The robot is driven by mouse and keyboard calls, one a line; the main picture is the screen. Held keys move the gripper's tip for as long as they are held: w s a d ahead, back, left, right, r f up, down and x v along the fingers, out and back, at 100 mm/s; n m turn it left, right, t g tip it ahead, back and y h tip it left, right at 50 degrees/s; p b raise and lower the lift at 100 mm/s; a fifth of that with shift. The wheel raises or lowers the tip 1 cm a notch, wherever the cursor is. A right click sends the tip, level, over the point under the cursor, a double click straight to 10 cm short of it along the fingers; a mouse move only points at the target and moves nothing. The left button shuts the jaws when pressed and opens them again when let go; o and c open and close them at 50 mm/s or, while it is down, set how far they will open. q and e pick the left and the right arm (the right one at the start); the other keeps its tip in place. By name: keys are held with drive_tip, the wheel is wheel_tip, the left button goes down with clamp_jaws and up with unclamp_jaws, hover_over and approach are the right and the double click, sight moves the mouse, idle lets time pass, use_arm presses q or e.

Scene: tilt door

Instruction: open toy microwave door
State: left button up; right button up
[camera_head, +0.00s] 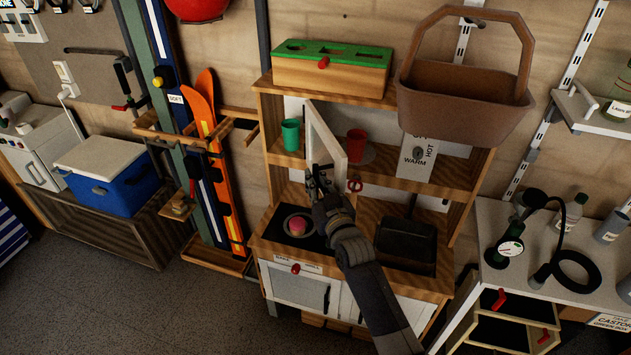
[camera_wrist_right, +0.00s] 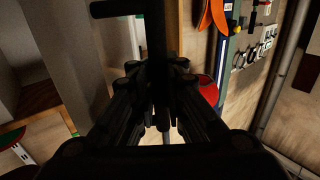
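The toy microwave door (camera_head: 327,132) is a white panel on the toy kitchen (camera_head: 281,155). It stands swung out from the shelf compartment, so the inside shows. My right gripper (camera_head: 319,181) is at the lower part of the door's free edge in the head view. In the right wrist view a dark vertical handle bar (camera_wrist_right: 156,40) runs between the fingers of my right gripper (camera_wrist_right: 159,98). The fingers are close in on both sides of it and look shut on it. Exact finger contact is dark and hard to see. My left gripper is not in view.
A green cup (camera_head: 291,134) and a red cup (camera_head: 356,145) stand on the microwave-level shelf. A pink item (camera_head: 297,226) sits on the cooktop below. A brown basket (camera_head: 464,98) and a green-topped box (camera_head: 330,70) are on top. Orange skis (camera_head: 222,165) lean at the left.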

drive_tip(key=o, duration=0.4)
drive_tip(key=shift+s+f, duration=0.15)
drive_tip(key=shift+f, duration=0.2)
drive_tip(key=shift+o, duration=0.4)
drive_tip(key=shift+s+r, duration=0.1)
drive_tip(key=shift+r, duration=0.15)
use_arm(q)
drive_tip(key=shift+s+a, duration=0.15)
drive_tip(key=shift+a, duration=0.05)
use_arm(e)
drive_tip(key=v, duration=1.2)
